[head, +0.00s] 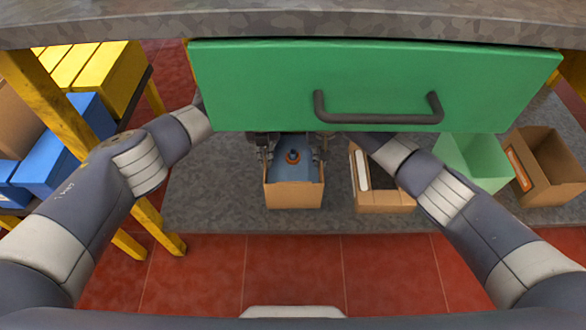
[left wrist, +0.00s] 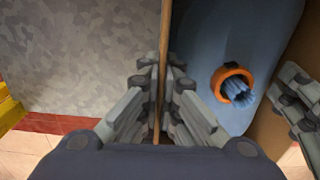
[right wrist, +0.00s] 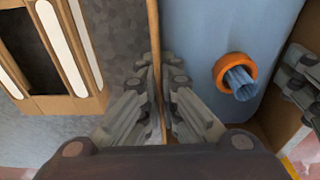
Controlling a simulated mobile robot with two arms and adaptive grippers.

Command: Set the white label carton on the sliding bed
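A carton with white strips (head: 361,168) stands on the grey speckled surface, right of centre in the head view. The right wrist view shows its white strips (right wrist: 63,48) and dark inside. Another brown carton (head: 293,195) holds a blue object with an orange ring (head: 292,156). My left gripper (head: 264,150) is shut on this carton's left wall (left wrist: 163,40). My right gripper (head: 320,148) is shut on its opposite wall (right wrist: 153,40). Whether this carton is lifted, I cannot tell. No sliding bed is clearly identifiable; a green drawer front (head: 270,85) hangs above my grippers.
The drawer's dark handle (head: 378,117) and the grey top (head: 300,22) are overhead. A light green bin (head: 475,160) and an orange-labelled carton (head: 550,165) stand right. Blue and yellow boxes (head: 100,75) sit on a yellow-legged rack at left. Grey surface (head: 215,195) is bare left of the gripped carton.

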